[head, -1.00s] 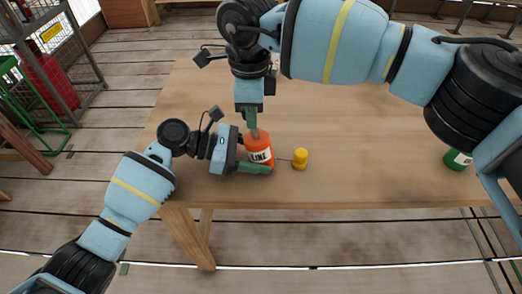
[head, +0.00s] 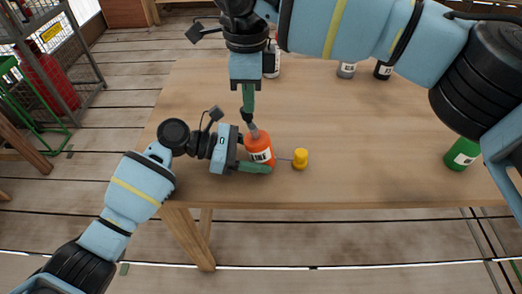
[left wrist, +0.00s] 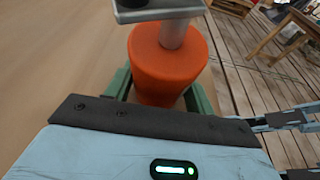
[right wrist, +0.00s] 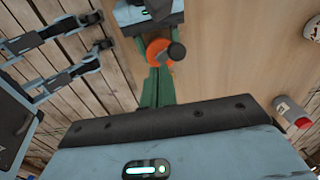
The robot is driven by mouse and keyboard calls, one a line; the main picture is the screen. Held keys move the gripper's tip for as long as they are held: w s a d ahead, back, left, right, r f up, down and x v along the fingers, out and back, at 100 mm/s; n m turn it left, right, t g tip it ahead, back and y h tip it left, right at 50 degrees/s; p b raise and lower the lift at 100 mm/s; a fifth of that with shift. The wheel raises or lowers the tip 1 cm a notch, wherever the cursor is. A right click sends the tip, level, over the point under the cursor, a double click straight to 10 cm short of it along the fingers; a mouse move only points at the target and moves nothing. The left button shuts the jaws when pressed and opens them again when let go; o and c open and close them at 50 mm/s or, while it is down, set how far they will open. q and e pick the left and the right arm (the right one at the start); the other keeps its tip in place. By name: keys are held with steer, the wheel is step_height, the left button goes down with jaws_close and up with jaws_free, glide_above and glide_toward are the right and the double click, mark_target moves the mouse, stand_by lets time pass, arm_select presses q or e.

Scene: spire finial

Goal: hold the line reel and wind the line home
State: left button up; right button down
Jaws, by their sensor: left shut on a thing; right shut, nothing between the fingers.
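The line reel (head: 259,154) is orange with a white label and stands near the table's front edge. A grey peg (head: 252,129) rises from its top, leaning slightly. My right gripper (head: 247,113) is shut and empty, pointing down just above the peg. In the right wrist view, the peg's dark end (right wrist: 176,51) lies beside the fingertips; contact is unclear.
A green can (head: 462,153) stands at the table's right. Several cans stand along the back, among them a grey one (head: 346,70) and a black one (head: 382,70). The middle of the table (head: 370,140) is clear. A wire cage (head: 60,60) stands off the table at left.

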steer(key=shift+r, duration=1.2)
steer(key=r+n, duration=0.1)
steer(key=n, duration=0.7)
steer(key=s+r+n+t, duration=0.1)
steer(key=n, duration=0.7)
steer(key=n+t+y, duration=0.1)
steer(key=n, duration=0.7)
steer(key=shift+s+a+r, duration=0.3)
steer(key=shift+s+r, duration=0.1)
glide_above(248, 144)
steer(key=shift+f, duration=3.3)
steer(key=shift+f, duration=0.2)
steer(key=shift+f, duration=1.3)
